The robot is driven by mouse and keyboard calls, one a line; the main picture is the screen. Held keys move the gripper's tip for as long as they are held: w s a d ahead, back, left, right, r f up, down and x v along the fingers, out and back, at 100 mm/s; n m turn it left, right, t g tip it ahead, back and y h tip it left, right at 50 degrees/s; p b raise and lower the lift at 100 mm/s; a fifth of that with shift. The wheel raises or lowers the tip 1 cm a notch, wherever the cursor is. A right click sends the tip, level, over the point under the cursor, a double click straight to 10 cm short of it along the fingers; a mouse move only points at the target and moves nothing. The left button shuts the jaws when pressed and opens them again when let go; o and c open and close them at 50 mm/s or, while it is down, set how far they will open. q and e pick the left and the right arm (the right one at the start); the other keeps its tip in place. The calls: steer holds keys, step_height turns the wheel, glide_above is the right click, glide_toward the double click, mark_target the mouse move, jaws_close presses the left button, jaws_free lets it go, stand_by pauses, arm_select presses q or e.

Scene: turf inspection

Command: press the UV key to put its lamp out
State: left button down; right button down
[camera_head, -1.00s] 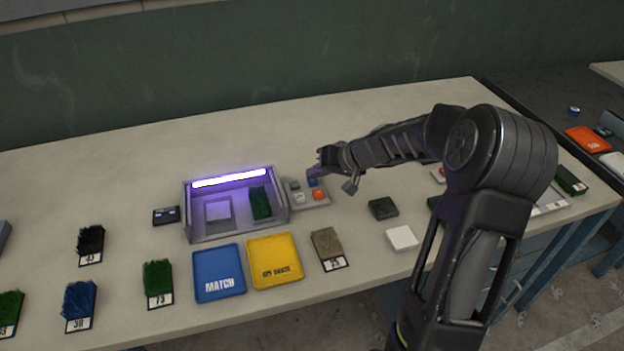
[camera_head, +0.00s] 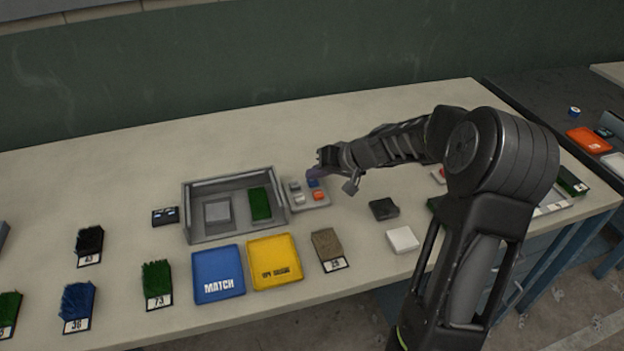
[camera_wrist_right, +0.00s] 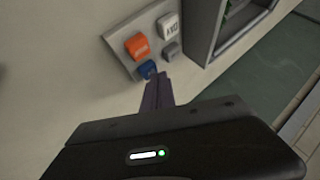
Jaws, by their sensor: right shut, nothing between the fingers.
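The light box (camera_head: 235,237) stands on the bench with its lamp tube (camera_head: 230,178) dark. A small key panel (camera_head: 323,203) sits against its right side and carries a blue key (camera_head: 313,183), an orange key (camera_head: 318,195), a white key and a grey key. In the right wrist view the blue key (camera_wrist_right: 147,69) is at the tips of my right gripper (camera_wrist_right: 154,78), which seem to touch it. I cannot read a label on the blue key. My right gripper (camera_head: 315,174) is shut and empty, pointing down at the panel. My left gripper is not in view.
A green turf sample (camera_head: 260,204) and a grey block (camera_head: 218,211) are in the box. A blue MATCH tray (camera_head: 219,288) and a yellow tray (camera_head: 276,278) lie in front. Several numbered turf samples, a dark block (camera_head: 383,208) and a white block (camera_head: 402,239) stand around.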

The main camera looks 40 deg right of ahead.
mark_target(316, 182)
steer(key=shift+r, duration=0.45)
step_height(316, 182, up, 6)
steer(key=p, duration=0.4)
stand_by(0.4)
